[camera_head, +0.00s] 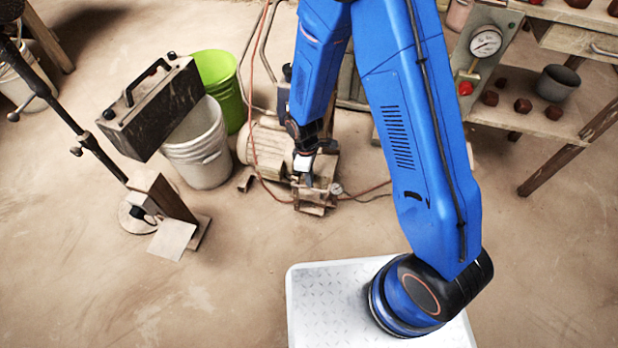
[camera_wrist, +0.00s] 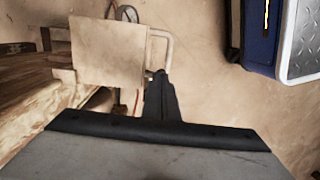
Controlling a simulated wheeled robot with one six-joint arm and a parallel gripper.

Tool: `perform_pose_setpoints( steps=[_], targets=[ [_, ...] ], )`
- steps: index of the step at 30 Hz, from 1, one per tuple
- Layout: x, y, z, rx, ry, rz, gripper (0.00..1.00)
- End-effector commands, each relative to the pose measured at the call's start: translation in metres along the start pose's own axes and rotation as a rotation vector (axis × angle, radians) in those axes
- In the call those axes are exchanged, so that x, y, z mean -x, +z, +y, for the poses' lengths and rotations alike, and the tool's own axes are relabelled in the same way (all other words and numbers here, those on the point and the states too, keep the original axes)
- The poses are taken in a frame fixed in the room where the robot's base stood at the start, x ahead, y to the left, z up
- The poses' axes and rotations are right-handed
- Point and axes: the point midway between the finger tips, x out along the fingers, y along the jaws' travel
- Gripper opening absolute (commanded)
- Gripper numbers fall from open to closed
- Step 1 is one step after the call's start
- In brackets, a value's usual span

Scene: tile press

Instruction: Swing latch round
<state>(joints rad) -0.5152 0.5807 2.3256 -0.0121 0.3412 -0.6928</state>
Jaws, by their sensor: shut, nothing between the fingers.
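My gripper (camera_head: 308,182) is low over a small dusty machine (camera_head: 313,205) on the floor, in the middle of the head view. In the wrist view its dark, narrow fingers (camera_wrist: 161,92) are together, with nothing seen between them. Just beyond their tips is a pale square plate (camera_wrist: 108,50), with a thin bent metal loop (camera_wrist: 170,46) on its right side. The loop may be the latch; I cannot tell for sure. The tips look close to the loop's lower end, but I cannot tell whether they touch it.
A red hose (camera_head: 252,120) runs past the machine. A white bucket (camera_head: 203,155) and green bucket (camera_head: 222,82) stand to the left, near a stand (camera_head: 165,205). A wooden bench (camera_head: 540,115) with a gauge (camera_head: 486,42) is at right. Open floor lies at lower left.

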Motion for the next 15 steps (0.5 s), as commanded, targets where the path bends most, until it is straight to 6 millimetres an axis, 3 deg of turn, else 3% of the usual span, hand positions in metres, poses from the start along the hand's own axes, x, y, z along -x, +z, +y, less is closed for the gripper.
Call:
perform_pose_setpoints(
  steps=[15],
  targets=[
    [0.0019,-0.0062,-0.0003,0.0,-0.001,-0.001,0.0]
  ],
)
